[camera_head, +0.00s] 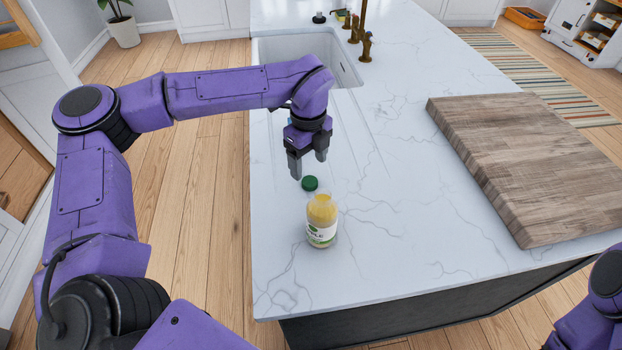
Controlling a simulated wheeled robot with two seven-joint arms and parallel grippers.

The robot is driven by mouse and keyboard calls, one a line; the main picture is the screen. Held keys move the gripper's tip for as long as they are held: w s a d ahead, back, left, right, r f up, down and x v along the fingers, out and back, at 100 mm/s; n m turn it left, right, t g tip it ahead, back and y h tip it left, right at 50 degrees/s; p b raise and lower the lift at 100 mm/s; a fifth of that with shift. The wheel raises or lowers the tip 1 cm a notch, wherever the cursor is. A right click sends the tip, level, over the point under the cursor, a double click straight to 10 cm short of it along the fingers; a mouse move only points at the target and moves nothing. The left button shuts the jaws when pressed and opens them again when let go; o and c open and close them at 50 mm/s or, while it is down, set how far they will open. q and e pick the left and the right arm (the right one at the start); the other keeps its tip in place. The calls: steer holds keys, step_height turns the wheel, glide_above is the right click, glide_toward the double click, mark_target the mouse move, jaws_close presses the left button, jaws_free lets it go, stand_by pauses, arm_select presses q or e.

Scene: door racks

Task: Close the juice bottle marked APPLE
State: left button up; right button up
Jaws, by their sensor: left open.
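The juice bottle (321,222) stands upright and uncapped on the white marble counter, near its front edge. It holds yellow juice, and its white and green label is partly readable as APPLE. A green cap (310,184) lies on the counter just behind the bottle. My left gripper (309,172) is open and points down, with its fingertips just above and behind the cap. Nothing shows between the fingers. Only part of my right arm shows at the lower right; its gripper is out of view.
A thick wooden board (530,160) lies on the counter to the right. A sink (310,55) with a brass faucet (365,47) is at the back. The marble counter (400,220) is clear between bottle and board.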

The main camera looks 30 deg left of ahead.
mark_target(308, 180)
arm_select(q)
steer(key=shift+s+r, duration=0.35)
steer(key=shift+s, duration=0.2)
steer(key=shift+d+f, duration=0.1)
steer(key=shift+f, duration=0.05)
steer(key=f+p, duration=0.1)
steer(key=f, duration=0.1)
steer(key=w+f+p, duration=0.1)
steer(key=f, duration=0.1)
steer(key=shift+f, duration=0.1)
steer(key=shift+s+f, duration=0.15)
steer(key=shift+f, duration=0.3)
arm_select(e)
steer(key=shift+s+r, duration=0.25)
steer(key=shift+r, duration=0.95)
arm_select(q)
steer(key=c, duration=1.1)
